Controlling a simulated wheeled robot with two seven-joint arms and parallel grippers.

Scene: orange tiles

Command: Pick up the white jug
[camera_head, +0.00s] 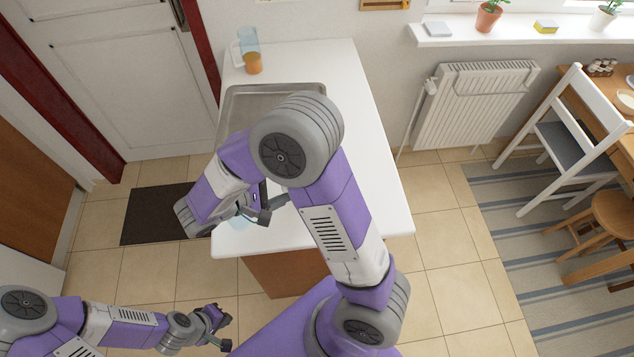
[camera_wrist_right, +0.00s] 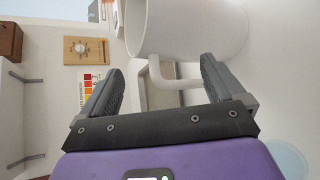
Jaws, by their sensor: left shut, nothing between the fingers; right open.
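The white jug (camera_wrist_right: 200,28) fills the top of the right wrist view, with its open rim towards the left. Its handle (camera_wrist_right: 176,84) points towards my right gripper (camera_wrist_right: 160,88) and lies between the two open fingers, which do not visibly close on it. In the head view I cannot make out the jug; my right arm covers much of the counter. My right gripper (camera_head: 272,206) shows partly there, low over the counter's near part. My left gripper (camera_head: 224,331) is shut and empty, low at the bottom left, away from the counter.
The white counter (camera_head: 365,130) has a metal sink (camera_head: 240,103). An orange cup (camera_head: 253,63) and a bluish clear glass (camera_head: 248,40) stand at its far end. A pale blue round thing (camera_head: 238,223) lies near its front edge; it also shows in the wrist view (camera_wrist_right: 288,158).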

